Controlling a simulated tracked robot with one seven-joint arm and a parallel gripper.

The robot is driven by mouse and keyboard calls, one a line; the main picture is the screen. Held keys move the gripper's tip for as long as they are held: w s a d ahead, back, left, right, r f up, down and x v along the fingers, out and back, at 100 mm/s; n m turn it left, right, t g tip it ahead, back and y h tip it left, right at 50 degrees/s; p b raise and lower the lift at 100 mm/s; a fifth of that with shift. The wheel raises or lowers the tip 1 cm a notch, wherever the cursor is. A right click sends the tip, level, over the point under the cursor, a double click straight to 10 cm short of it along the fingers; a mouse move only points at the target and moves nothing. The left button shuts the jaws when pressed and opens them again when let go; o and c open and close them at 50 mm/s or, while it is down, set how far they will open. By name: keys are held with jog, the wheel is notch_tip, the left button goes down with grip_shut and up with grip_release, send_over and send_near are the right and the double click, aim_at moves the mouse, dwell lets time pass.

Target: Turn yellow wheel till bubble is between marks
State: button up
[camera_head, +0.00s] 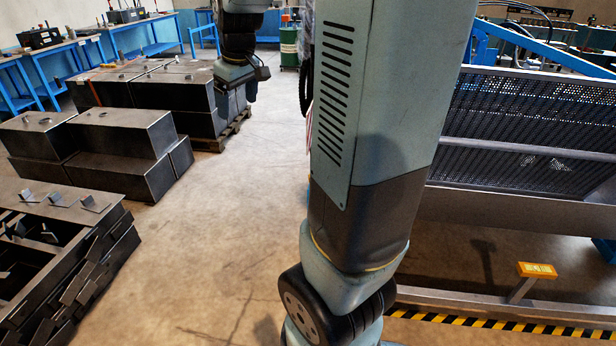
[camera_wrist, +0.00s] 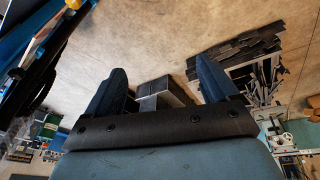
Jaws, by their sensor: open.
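A small orange-yellow block (camera_head: 537,270) with a pale yellow window on its face sits on a post of the low grey rail at the lower right in the head view. It may be the level, but no bubble or marks can be made out. I cannot identify a yellow wheel in either view. My gripper (camera_wrist: 161,68) shows in the wrist view with its two dark blue fingers wide apart and nothing between them. In the head view the end of my arm is at the top, left of centre, far from the yellow block.
A perforated sieve frame (camera_head: 530,130) stands on the right, with yellow-black striped tape (camera_head: 480,322) on the floor before it. Stacked dark metal boxes (camera_head: 110,140) and welded parts (camera_head: 60,250) fill the left. Open floor (camera_head: 235,220) lies between. My arm hides the centre.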

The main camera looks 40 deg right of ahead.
jog(key=w+d+f+n+g+h, duration=0.1)
jog(key=w+d+f+n, duration=0.1)
jog(key=w+d+f, duration=0.65)
jog(key=w+d+f+n+g+h, duration=0.15)
jog(key=w+d+f, duration=0.35)
jog(key=f, duration=0.7)
jog(key=w+d+f+n+g, duration=0.25)
jog(key=w+d+f, duration=0.4)
jog(key=f, duration=0.45)
jog(key=d+f+n+h, duration=0.1)
jog(key=d+f+n, duration=0.35)
jog(key=f, duration=0.95)
jog(key=shift+m, duration=0.65)
jog(key=s+d, duration=0.1)
jog(key=d, duration=0.3)
jog(key=s+d, duration=0.2)
jog(key=d, duration=0.2)
jog(key=s+d, duration=0.1)
jog(key=d, duration=0.3)
jog(key=shift+s+d+f, duration=0.1)
jog(key=shift+s, duration=0.3)
jog(key=shift+x, duration=1)
jog(key=shift+d+f, duration=0.2)
jog(key=shift+f, duration=0.25)
jog(key=shift+c, duration=0.4)
